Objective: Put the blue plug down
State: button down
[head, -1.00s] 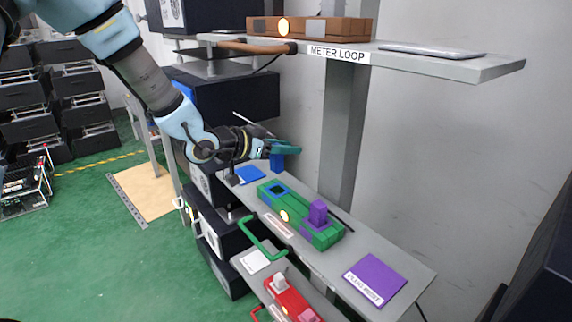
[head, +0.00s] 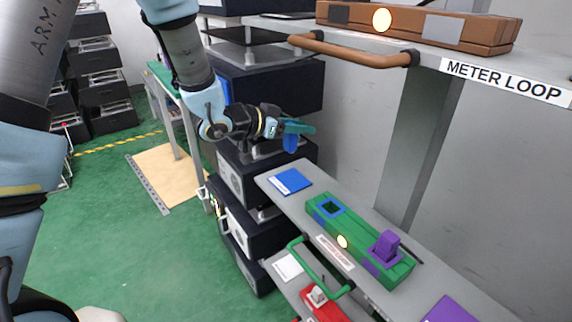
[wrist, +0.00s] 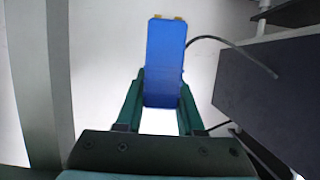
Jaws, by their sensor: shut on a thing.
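My gripper (head: 300,129) is shut on the blue plug (head: 291,143) and holds it in the air above the shelf's far left end. In the wrist view the blue plug (wrist: 165,62) stands out between the two green fingers of my gripper (wrist: 162,98). A blue square pad (head: 290,181) lies bare on the grey shelf (head: 345,215), below the plug. The green fixture (head: 325,222) on that shelf has a blue-rimmed square socket (head: 331,206) that looks empty. A purple plug (head: 386,246) stands upright at the fixture's other end.
A purple pad (head: 448,309) lies farther right on the shelf. A green handle (head: 318,270) sticks out at the front edge. Above runs the METER LOOP shelf (head: 505,78) with a brown handle (head: 350,51). Dark boxes (head: 265,88) stand behind my gripper.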

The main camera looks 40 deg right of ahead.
notch_tip(320, 180, down, 9)
jog(key=shift+f+p, duration=0.1)
jog(key=shift+p, duration=0.85)
jog(key=shift+f, duration=0.2)
jog(key=c, duration=0.5)
grip_release()
jog(key=shift+r, duration=0.1)
